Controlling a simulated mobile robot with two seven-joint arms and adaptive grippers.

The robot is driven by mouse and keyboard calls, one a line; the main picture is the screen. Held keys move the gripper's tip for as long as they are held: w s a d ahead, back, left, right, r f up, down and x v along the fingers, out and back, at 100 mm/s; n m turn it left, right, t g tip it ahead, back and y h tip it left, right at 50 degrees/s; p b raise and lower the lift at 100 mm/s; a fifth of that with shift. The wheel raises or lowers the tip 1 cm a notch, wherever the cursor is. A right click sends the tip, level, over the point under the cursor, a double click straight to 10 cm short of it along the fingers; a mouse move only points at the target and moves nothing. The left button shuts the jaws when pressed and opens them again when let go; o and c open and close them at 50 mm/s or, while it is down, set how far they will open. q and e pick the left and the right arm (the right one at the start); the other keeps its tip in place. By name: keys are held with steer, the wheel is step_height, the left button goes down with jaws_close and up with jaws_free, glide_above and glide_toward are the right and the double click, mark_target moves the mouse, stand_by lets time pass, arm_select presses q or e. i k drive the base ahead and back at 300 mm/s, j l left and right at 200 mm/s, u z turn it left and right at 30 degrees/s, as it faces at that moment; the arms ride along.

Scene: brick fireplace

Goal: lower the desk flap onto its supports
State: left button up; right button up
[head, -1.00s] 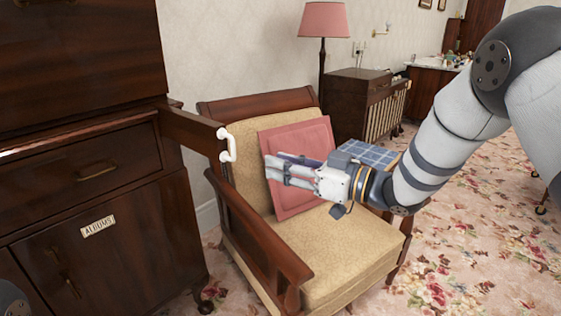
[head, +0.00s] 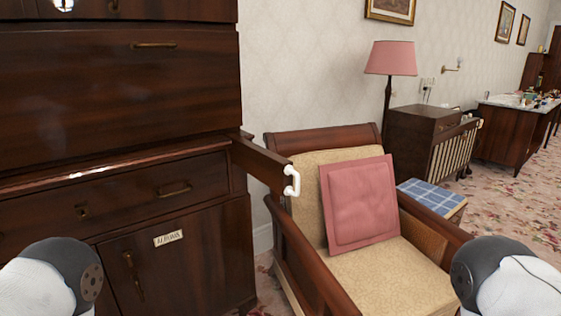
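The dark wooden desk stands at the left in the head view. Its flap (head: 120,95) looks upright and closed, a broad panel with a brass handle (head: 154,44) near its top edge. A wooden support (head: 258,162) juts out from the desk's right side below the flap, with a white handle (head: 292,181) at its front end. A second support at the left cannot be made out. Neither gripper is in view; only rounded parts of my arms show at the bottom left and bottom right.
A wooden armchair (head: 370,283) with a pink cushion (head: 360,203) stands close to the right of the support. Below the flap are a drawer (head: 130,200) and a door labelled ALBUMS (head: 168,238). A pink lamp (head: 391,58) and cabinet (head: 416,142) stand behind.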

mark_target(64, 94)
steer(key=j+u, duration=0.1)
steer(key=u, duration=0.3)
steer(key=j+u, duration=0.15)
steer(key=u, duration=0.25)
steer(key=j+u, duration=0.1)
steer(key=u, duration=0.3)
